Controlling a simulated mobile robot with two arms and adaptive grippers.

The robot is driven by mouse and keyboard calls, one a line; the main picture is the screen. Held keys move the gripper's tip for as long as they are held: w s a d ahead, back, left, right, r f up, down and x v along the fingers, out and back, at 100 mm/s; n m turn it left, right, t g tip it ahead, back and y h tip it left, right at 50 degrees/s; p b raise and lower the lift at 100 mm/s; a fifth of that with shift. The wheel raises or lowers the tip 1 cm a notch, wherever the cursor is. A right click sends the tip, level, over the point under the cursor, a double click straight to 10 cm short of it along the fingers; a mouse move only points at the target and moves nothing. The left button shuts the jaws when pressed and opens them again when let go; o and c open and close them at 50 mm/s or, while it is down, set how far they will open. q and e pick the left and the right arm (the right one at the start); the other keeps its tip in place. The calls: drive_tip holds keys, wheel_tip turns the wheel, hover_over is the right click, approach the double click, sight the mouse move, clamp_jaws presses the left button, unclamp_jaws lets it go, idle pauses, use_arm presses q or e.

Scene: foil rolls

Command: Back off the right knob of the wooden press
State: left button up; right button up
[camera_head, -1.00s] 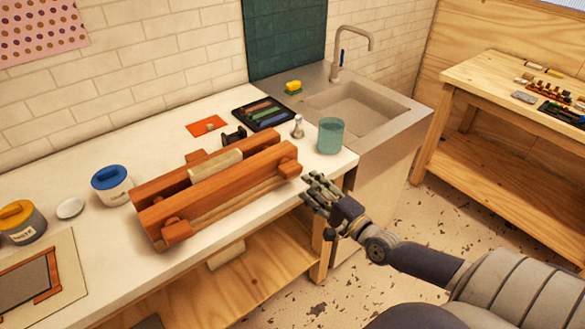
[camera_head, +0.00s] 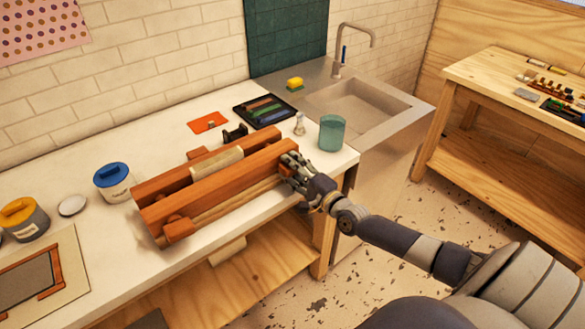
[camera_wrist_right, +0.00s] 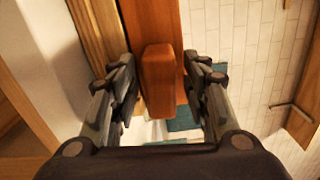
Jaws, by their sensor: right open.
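The wooden press (camera_head: 215,185) lies along the front of the white counter, two reddish-brown beams with a pale roll between them. Its left knob (camera_head: 178,228) shows on the front face near the left end. The right knob (camera_wrist_right: 159,80) is hidden behind my right gripper in the head view. In the right wrist view it stands between the two open fingers. My right gripper (camera_head: 290,168) is at the press's right end, and its fingers (camera_wrist_right: 160,95) flank the knob with a visible gap on each side. My left gripper is not in view.
A teal cup (camera_head: 332,133) and a small metal shaker (camera_head: 299,124) stand just behind the press's right end. A dark tray (camera_head: 264,111) lies further back. A blue-lidded jar (camera_head: 114,181) is at the left. The sink (camera_head: 360,103) is to the right.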

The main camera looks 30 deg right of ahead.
drive_tip(key=c, duration=0.9)
